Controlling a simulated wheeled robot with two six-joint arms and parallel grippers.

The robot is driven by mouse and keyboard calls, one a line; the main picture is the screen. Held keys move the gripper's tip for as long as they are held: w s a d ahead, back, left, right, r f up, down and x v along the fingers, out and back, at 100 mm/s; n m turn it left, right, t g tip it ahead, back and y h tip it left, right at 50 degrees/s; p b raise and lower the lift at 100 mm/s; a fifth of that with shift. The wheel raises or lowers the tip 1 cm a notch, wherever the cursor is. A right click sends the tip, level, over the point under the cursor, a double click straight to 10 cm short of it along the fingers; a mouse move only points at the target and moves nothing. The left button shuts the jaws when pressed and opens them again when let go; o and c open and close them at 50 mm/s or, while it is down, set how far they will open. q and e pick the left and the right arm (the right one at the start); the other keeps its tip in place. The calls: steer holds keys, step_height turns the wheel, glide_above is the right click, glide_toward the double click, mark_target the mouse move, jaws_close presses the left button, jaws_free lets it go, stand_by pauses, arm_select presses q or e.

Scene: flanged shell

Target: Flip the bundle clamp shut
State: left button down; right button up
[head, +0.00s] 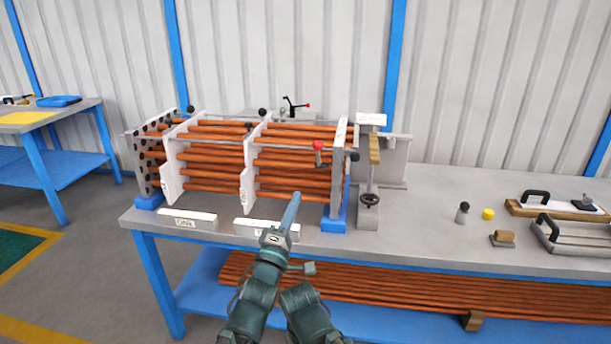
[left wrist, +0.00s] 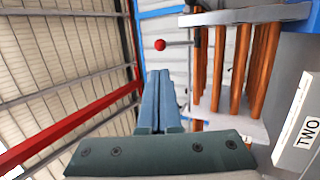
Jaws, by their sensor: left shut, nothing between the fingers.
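A copper tube bundle in white plates (head: 248,170) stands on the grey bench. A red-knobbed lever (head: 318,145) sits at the near right of the bundle, by the right end plate. My left gripper (head: 294,200) is shut and empty, in front of the bundle, below and left of the red knob. In the left wrist view its shut fingers (left wrist: 158,78) point up; a red knob (left wrist: 160,45) on a rod shows beyond them. My right gripper is not seen.
White label blocks (head: 187,221) lie along the bench's front edge. A screw clamp with a handwheel (head: 369,197) stands right of the bundle. Small parts and black-handled trays (head: 575,235) lie farther right. Bare bench (head: 425,225) lies between. Loose rods fill the shelf below.

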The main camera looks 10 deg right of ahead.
mark_target(316, 149)
arm_select(q)
steer(key=p+x, duration=0.6)
steer(key=x, duration=0.8)
steer(key=shift+r, duration=0.1)
